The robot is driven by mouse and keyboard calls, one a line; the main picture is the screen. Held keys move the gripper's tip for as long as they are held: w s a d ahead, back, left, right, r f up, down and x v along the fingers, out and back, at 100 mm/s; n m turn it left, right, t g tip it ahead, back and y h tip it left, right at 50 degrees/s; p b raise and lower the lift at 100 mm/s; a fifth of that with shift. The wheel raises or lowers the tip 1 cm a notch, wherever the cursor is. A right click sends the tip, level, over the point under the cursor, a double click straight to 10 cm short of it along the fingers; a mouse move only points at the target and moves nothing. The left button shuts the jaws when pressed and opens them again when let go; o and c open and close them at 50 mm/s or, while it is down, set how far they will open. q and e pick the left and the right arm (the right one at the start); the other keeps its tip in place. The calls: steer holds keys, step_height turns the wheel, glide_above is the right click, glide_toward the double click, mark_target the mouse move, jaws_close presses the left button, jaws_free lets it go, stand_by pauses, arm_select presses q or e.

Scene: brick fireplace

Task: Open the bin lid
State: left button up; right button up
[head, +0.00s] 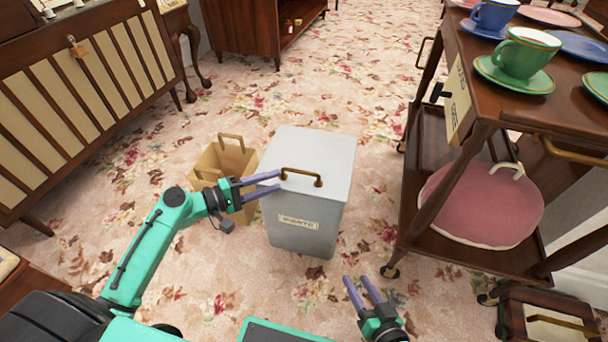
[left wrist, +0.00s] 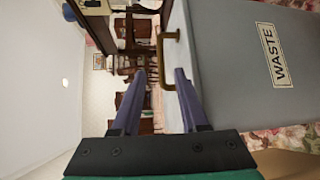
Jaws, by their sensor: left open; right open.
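A grey bin (head: 305,215) with a label reading WASTE stands upright on the floor in the middle of the head view; its lid (head: 315,148) is down. A brass handle (head: 302,175) sits at the lid's front edge. In the left wrist view the bin (left wrist: 240,60) fills the right side, and the handle (left wrist: 166,60) is just beyond the fingertips. My left gripper (head: 278,182) is open at the handle's left end; I cannot tell whether it touches. In the left wrist view its fingers (left wrist: 158,85) hold nothing. My right gripper (head: 358,284) is open and empty, low in front of the bin.
A brown paper bag (head: 222,165) stands left of the bin, behind my left gripper. A wooden tea trolley (head: 425,240) with cups and a pink cushion (head: 480,205) stands at the right. Carpet (head: 290,85) behind the bin is clear.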

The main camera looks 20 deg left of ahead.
mark_target(302, 172)
arm_select(q)
steer(key=b+x, duration=0.1)
steer(key=x, duration=0.8)
steer(key=shift+w+d+f, duration=0.1)
steer(key=shift+w+d, duration=0.05)
steer(key=shift+w, duration=0.05)
jaws_close()
stand_by(0.8)
